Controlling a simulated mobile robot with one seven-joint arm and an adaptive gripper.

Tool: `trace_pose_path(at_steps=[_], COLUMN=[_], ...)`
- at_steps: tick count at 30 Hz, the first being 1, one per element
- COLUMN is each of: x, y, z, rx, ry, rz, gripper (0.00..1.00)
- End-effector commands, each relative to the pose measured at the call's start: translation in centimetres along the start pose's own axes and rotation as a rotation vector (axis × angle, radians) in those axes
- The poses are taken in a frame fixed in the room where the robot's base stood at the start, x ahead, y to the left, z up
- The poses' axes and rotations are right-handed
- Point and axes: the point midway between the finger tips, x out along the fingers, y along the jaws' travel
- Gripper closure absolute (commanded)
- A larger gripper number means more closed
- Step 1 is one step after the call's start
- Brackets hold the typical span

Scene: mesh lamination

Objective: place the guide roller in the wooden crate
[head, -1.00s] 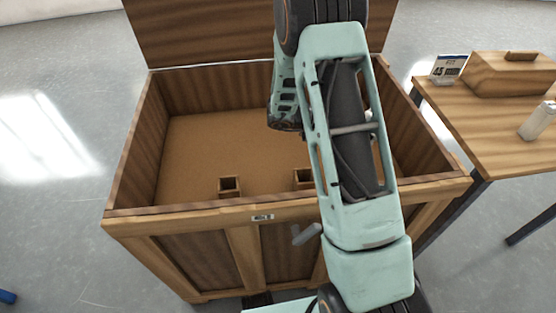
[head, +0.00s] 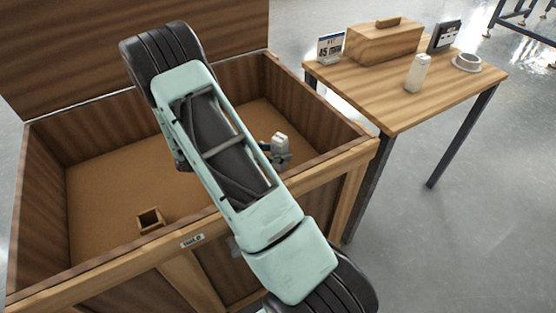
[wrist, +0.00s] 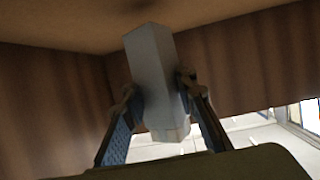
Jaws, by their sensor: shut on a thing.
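A pale grey, long piece, taken as the guide roller (wrist: 158,85), is held between the two blue-sided fingers of my gripper (wrist: 160,100) in the wrist view. In the head view the roller's pale end (head: 280,141) shows beside my arm, with my gripper (head: 272,150) mostly hidden behind the arm. Both appear over the right part of the open wooden crate (head: 95,275), within its walls. The wrist view shows brown crate walls (wrist: 245,75) around the roller. Whether the roller touches the crate floor cannot be told.
A small square wooden holder (head: 150,219) stands on the crate floor. The raised lid (head: 130,50) is at the back. A wooden table (head: 400,110) to the right bears a wooden box (head: 385,45), white bottle (head: 418,73), sign (head: 330,47), dark tablet (head: 444,36) and white round item (head: 466,62).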

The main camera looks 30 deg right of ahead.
Motion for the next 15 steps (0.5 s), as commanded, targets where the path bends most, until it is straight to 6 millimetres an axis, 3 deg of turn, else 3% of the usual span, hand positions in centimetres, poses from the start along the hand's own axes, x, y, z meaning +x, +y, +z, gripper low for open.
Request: trace_pose_path(at_steps=[4,15], x=[0.9,1.1], y=[0.0,0.0], z=[2.2,2.5], rx=[0.000,0.000], ry=[0.002,0.001], rz=[0.000,0.000], gripper=[1.00,1.00])
